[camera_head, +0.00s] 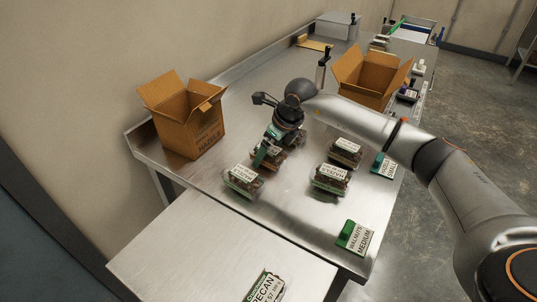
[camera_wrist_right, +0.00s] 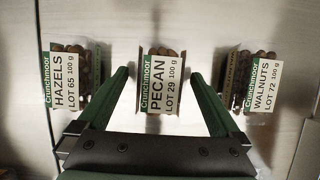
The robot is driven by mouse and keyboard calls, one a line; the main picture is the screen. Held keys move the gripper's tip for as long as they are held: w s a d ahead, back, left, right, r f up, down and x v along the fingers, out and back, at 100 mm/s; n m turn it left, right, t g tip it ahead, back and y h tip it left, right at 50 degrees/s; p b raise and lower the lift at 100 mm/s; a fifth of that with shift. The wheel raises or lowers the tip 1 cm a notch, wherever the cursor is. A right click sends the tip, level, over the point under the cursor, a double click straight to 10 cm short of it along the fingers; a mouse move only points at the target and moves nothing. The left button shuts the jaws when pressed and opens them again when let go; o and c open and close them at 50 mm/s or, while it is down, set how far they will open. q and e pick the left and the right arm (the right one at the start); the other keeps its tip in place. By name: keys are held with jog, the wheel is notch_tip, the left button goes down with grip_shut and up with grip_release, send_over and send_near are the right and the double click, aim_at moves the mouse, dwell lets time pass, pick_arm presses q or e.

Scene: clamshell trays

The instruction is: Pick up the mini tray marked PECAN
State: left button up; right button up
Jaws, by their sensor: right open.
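In the right wrist view, a small clear tray of brown nuts with a white label reading PECAN, LOT 29, 100 g (camera_wrist_right: 161,82) lies midway between the fingertips of my right gripper (camera_wrist_right: 160,76). The gripper is open, with a gap to the tray on both sides. In the head view, my right gripper (camera_head: 266,154) is low over the row of trays on the left and partly hides the tray under it (camera_head: 277,158). Another tray marked PECAN (camera_head: 264,287) lies on the front table, cut off by the lower edge. My left gripper is out of view.
The wrist view shows a HAZELS tray (camera_wrist_right: 72,80) on the left and a WALNUTS tray (camera_wrist_right: 262,82) on the right. Open cardboard boxes stand at left (camera_head: 189,130) and back right (camera_head: 360,85). A green-edged WALNUTS MEDIUM sign (camera_head: 356,238) is near the table's right edge.

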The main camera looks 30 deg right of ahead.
jog(key=shift+f, duration=0.25)
dwell(0.5)
jog(key=shift+c, duration=0.2)
jog(key=c, duration=1.3)
